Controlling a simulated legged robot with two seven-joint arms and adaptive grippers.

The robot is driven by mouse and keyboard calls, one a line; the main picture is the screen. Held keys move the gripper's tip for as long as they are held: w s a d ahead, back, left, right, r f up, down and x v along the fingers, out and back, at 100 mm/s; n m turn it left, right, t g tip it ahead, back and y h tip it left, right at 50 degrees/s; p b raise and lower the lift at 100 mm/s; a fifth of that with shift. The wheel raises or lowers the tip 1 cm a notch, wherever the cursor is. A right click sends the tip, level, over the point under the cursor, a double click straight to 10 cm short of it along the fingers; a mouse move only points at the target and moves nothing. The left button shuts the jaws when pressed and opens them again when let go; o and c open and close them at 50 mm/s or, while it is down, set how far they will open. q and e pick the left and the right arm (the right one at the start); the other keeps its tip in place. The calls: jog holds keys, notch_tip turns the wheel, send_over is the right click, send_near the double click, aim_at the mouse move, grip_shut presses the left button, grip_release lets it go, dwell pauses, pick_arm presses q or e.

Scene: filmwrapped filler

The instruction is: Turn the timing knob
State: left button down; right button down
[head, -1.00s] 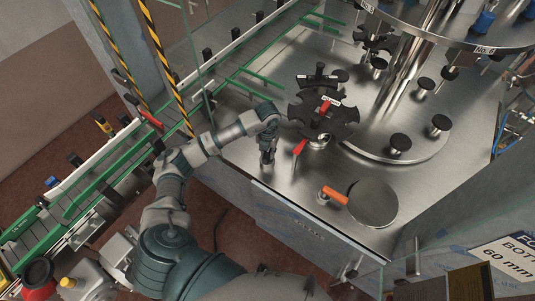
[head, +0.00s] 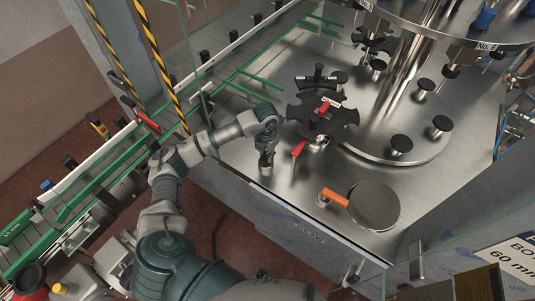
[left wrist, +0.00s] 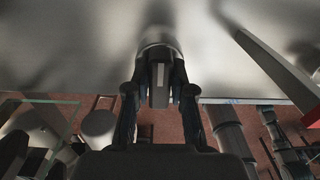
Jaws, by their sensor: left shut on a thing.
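My left gripper (head: 266,166) reaches down to the front part of the steel machine deck (head: 285,200), left of a red lever (head: 299,149). In the left wrist view, the gripper (left wrist: 160,110) has its two fingers on either side of a dark-ended knob (left wrist: 160,82) with a metal collar, and is shut on it. This looks like the timing knob. In the head view the gripper hides the knob, so its turn angle cannot be read there. My right gripper is not in view.
A black star wheel (head: 322,117) stands behind the red lever. Green conveyor rails (head: 255,80) run behind my arm.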

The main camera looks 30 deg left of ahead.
aim_at(265, 155)
pick_arm(q)
jog(key=c, duration=1)
grip_release()
jog(key=shift+s+a+f, duration=0.1)
jog(key=shift+s, duration=0.2)
jog(key=shift+w+r, duration=0.2)
jog(key=shift+r, duration=0.35)
notch_tip(265, 155, up, 11)
jog(key=shift+s, duration=0.15)
jog(key=shift+s+a+f, duration=0.1)
